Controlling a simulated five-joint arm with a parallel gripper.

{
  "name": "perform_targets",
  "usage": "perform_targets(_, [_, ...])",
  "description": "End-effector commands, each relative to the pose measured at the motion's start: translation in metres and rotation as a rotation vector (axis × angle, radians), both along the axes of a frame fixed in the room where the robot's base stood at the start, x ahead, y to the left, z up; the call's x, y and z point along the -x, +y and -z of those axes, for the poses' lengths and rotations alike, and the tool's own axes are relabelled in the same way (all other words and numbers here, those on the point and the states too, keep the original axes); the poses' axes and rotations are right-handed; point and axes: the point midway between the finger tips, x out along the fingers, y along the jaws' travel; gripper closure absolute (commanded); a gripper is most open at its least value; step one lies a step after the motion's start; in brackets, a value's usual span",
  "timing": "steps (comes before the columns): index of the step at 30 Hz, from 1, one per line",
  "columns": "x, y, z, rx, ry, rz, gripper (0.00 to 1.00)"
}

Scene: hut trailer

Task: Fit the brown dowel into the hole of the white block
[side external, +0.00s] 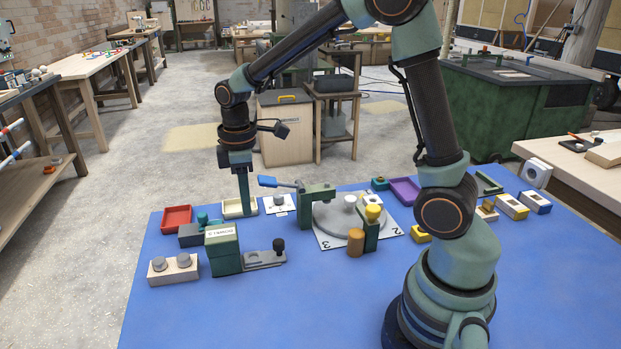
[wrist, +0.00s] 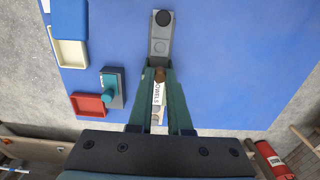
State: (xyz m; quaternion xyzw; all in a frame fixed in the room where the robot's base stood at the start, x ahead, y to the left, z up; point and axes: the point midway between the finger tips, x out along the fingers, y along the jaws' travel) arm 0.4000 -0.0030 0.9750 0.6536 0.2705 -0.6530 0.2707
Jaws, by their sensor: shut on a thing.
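My gripper (side external: 245,212) points straight down over the blue mat, behind and above the green box labelled DOWELS. In the wrist view its two green fingers (wrist: 160,75) are closed on the small brown dowel (wrist: 159,74), and only the dowel's end shows. I cannot make out the dowel in the side external view. A white block (side external: 537,173) with a round dark hole in its face stands at the far right back of the mat, far from my gripper. The white block is not in the wrist view.
The green DOWELS box (side external: 223,248) and a grey plate with a black knob (side external: 265,258) are near my gripper. A cream tray (side external: 238,210) and a red tray (side external: 176,218) lie behind. A grey turntable (side external: 335,220) with green clamps and a brown-orange cylinder (side external: 355,242) occupies the middle.

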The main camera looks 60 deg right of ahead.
Motion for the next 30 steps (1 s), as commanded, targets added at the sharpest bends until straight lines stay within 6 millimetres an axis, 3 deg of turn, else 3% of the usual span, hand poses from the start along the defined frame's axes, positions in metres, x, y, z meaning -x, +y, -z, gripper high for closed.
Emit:
perform_targets(3, [0.000,-0.003,-0.021,0.000,-0.001,0.006,1.00])
perform_targets(8, [0.003,-0.038,-0.017,0.000,0.001,0.083,1.00])
perform_targets(16, [0.021,-0.119,-0.017,0.000,0.001,0.262,1.00])
perform_targets(24, [0.076,-0.225,-0.017,0.000,0.001,0.520,1.00])
perform_targets(30, [0.124,-0.279,-0.017,0.000,0.001,0.676,1.00])
